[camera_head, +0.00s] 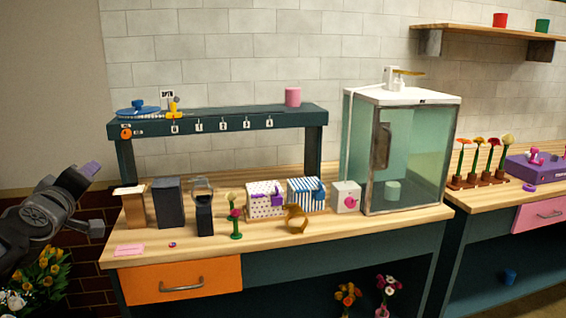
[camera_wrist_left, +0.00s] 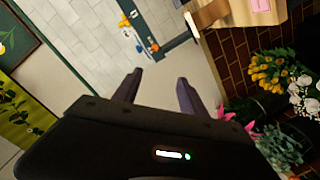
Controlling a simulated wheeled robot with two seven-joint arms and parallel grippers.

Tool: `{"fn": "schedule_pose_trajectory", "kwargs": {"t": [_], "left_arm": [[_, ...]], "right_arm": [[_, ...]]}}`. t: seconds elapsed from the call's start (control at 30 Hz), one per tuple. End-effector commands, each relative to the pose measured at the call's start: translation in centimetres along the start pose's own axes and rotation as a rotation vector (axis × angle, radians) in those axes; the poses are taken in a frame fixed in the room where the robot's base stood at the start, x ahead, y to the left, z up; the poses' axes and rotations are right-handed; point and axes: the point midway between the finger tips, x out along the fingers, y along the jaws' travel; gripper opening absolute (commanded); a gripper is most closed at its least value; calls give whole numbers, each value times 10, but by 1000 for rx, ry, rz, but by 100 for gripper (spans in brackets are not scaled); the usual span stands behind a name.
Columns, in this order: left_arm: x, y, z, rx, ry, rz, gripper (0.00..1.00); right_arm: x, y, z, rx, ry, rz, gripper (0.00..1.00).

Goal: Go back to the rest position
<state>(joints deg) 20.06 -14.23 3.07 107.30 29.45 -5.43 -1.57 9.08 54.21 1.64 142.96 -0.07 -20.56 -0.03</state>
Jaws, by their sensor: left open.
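My left gripper (camera_head: 97,198) is at the left edge of the head view, in the air to the left of the workbench (camera_head: 330,228). In the left wrist view its two dark fingers (camera_wrist_left: 160,77) stand apart with nothing between them. Behind them are pale wall and brickwork. The gripper is clear of the bench top. My right gripper does not show in either view.
Yellow and white flowers (camera_head: 45,268) stand below my left arm; they also show in the left wrist view (camera_wrist_left: 272,72). A brown-and-white box (camera_head: 133,205) is near the bench's left end. A glass cabinet (camera_head: 420,150) stands at its right.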

Motion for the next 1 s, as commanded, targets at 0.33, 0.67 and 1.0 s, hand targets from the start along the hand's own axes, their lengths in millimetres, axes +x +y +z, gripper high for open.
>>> {"fn": "schedule_pose_trajectory", "kwargs": {"t": [0.33,0.67,1.0], "left_arm": [[9,-26,39,88,-31,-37,50],[27,-69,136,172,-187,-90,50],[0,-152,351,318,-577,-152,50]], "right_arm": [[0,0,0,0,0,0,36],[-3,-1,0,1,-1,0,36],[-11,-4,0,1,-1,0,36]]}}
